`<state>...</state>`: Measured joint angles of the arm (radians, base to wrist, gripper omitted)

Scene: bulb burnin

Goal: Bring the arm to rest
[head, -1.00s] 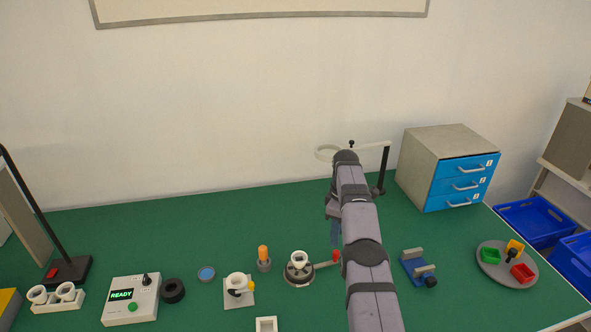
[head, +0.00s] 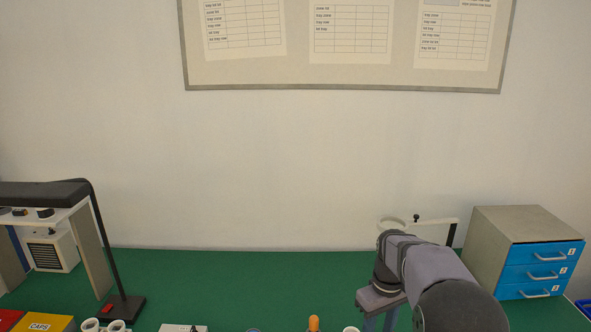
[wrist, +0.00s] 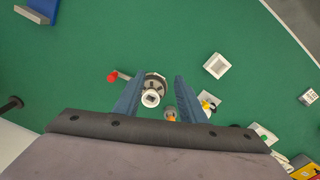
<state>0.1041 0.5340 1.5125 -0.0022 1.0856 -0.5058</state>
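My gripper (wrist: 158,85) is open and empty, its two blue fingers spread apart in the wrist view. It hangs above the green table; in the head view only the upper part of its fingers shows at the bottom edge. Past the fingers in the wrist view, a round grey fixture (wrist: 157,82) with a white ring-shaped socket (wrist: 151,98) stands on the table, with a red-knobbed lever (wrist: 113,76) at its side. My arm comes in from the lower right of the head view and hides part of the table.
A cabinet with blue drawers (head: 540,268) stands at the right and a black lamp (head: 112,250) at the left.

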